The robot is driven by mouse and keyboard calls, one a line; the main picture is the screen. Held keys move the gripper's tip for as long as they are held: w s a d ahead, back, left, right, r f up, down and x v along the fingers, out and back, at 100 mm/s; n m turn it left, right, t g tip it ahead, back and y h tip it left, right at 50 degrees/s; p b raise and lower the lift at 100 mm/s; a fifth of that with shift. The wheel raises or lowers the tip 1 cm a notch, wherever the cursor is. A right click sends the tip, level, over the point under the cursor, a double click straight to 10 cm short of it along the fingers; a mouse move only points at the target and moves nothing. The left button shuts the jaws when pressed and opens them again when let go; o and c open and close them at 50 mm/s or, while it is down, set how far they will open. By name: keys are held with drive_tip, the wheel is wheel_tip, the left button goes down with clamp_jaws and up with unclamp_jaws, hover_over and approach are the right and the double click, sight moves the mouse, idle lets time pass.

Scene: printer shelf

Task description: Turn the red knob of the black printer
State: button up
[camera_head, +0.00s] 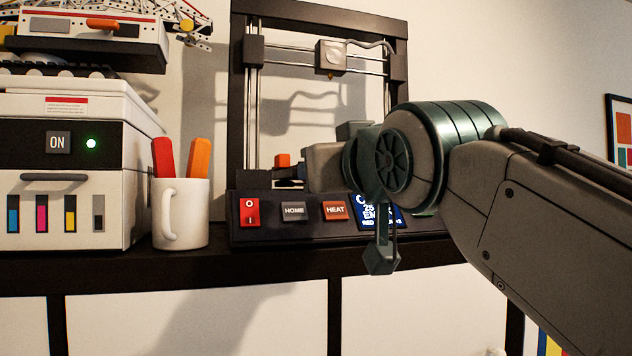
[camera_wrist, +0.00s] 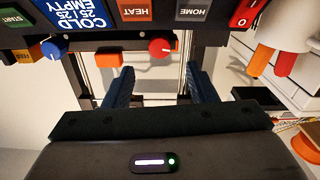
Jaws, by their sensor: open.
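The black printer (camera_head: 240,110) is an open frame on the shelf with a control panel along its front base. The red knob (camera_wrist: 161,47) shows in the wrist view, which sees the panel upside down, by the panel edge next to the HEAT and HOME buttons. I cannot make it out in the head view. My gripper (camera_wrist: 160,73) is open, with its two dark blue fingers apart and nothing between them. The knob lies just beyond the fingertips, about midway between them. In the head view my gripper (camera_head: 289,178) is low over the panel, partly hidden by my wrist.
A blue knob (camera_wrist: 54,48) and an orange block (camera_wrist: 109,59) are near the red knob. The red rocker switch (camera_head: 249,211) is on the panel's left. A white mug (camera_head: 181,213) with red and orange sticks and a white printer (camera_head: 70,165) stand to the left.

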drive_tip(key=b+v, duration=0.1)
drive_tip(key=v, duration=0.5)
idle(0.3)
